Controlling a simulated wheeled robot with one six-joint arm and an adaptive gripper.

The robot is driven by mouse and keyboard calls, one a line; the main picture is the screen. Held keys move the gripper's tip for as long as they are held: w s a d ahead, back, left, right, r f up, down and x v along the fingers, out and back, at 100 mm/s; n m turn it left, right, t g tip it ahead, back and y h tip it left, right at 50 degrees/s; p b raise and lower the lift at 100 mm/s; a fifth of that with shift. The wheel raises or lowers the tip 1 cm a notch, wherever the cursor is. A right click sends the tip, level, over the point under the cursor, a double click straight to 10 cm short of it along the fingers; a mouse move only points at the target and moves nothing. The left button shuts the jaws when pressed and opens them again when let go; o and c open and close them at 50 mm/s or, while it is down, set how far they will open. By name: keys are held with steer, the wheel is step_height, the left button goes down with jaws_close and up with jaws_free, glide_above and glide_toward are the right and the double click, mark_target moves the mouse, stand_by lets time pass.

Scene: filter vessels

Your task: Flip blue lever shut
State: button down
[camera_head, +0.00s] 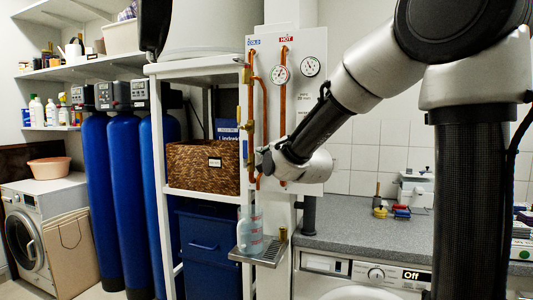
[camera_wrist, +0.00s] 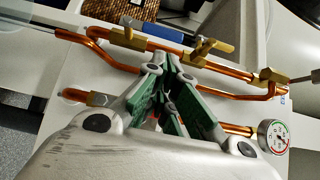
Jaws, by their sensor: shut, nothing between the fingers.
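Copper pipes run down the white panel (camera_head: 314,110) under a blue COLD label (camera_head: 253,42) and a red HOT label. In the wrist view, a brass valve with a lever-like handle (camera_wrist: 212,48) sits on the upper copper pipe, and another brass fitting (camera_wrist: 128,38) is farther left on it. My gripper (camera_head: 262,160) is at the lower part of the pipes in the head view. In the wrist view its green-padded fingers (camera_wrist: 172,62) are together and empty, reaching close to the pipes; contact cannot be told. The fingers hide part of the pipes.
A wicker basket (camera_head: 203,167) stands on a white shelf left of my gripper. Below, a clear bottle (camera_head: 250,235) stands on a metal drip tray (camera_head: 262,252). A grey counter (camera_head: 365,228) is at right.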

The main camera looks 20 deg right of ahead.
mark_target(245, 153)
steer(key=w+a, duration=0.1)
steer(key=w, duration=0.5)
steer(key=shift+w, duration=0.35)
